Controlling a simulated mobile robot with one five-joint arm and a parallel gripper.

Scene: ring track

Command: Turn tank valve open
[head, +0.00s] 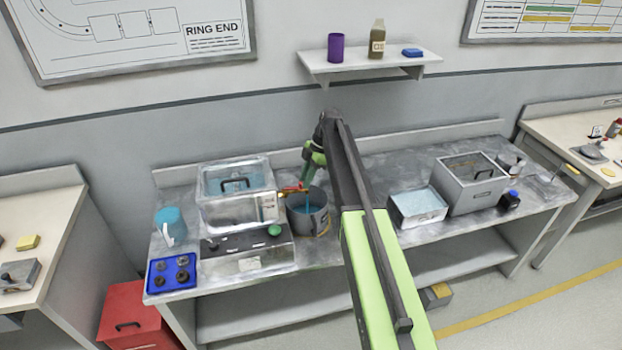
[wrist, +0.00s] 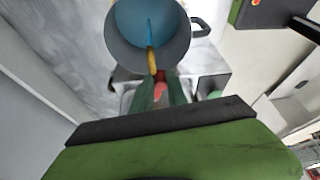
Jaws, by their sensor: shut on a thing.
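The tank (head: 210,211) is a clear-walled box with blue liquid and a lid handle, on the left part of the bench. A valve with a red handle (head: 289,190) and a brass spout (wrist: 151,60) sticks out from its right side. My gripper (head: 307,181) is at the valve, and in the wrist view its green fingers (wrist: 159,92) are shut on the red handle (wrist: 160,75). The grey pot (head: 319,222) stands below the spout. A blue streak, like running liquid, shows from the spout into the pot (wrist: 118,42). The fingers partly hide the valve.
A blue mug (head: 166,222) and a blue knob tray (head: 172,272) stand left of the tank. An open tray (head: 418,207) and a grey box (head: 480,196) stand right. A wall shelf (head: 345,66) hangs above.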

